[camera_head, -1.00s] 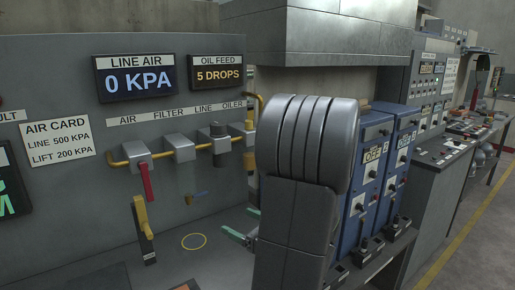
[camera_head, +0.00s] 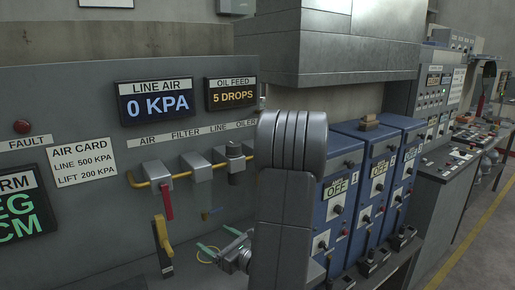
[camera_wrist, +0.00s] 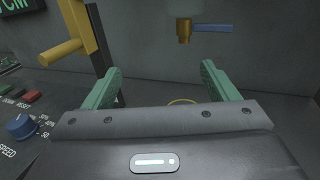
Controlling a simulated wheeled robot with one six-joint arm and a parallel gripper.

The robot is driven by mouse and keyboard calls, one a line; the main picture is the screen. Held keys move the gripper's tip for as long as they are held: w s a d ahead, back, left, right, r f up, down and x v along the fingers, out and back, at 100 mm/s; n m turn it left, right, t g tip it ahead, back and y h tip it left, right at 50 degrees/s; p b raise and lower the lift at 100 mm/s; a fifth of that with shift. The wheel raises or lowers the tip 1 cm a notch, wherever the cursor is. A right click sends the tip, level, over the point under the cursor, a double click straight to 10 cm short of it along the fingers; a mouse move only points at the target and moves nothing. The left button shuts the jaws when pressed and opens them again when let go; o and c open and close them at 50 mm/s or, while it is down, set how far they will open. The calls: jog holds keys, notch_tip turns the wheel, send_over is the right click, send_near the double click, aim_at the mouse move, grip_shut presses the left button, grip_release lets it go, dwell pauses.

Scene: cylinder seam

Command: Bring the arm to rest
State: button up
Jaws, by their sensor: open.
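My gripper (camera_head: 220,250) is low in front of the grey panel, with its green fingers spread and nothing between them. It also shows in the wrist view (camera_wrist: 165,90), open and empty. My own arm stands in front of the right part of the panel and hides the oiler end of the air line. A yellow-handled lever (camera_head: 163,240) stands left of the gripper, apart from it; in the wrist view the lever (camera_wrist: 75,40) is at upper left. A yellow ring mark (camera_head: 207,257) lies on the bench, partly hidden by the fingers.
A red-handled valve (camera_head: 163,203) and a brass fitting with a blue lever (camera_wrist: 184,30) hang on the panel. Blue cabinets (camera_head: 335,210) reading OFF stand right of my arm. A blue knob (camera_wrist: 20,126) is at lower left. The LINE AIR display (camera_head: 153,104) reads 0 KPA.

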jog(key=w+a+p, duration=0.1)
jog(key=w+a, duration=0.2)
jog(key=w, duration=0.2)
jog(key=shift+w+a, duration=0.3)
jog(key=shift+a, duration=0.1)
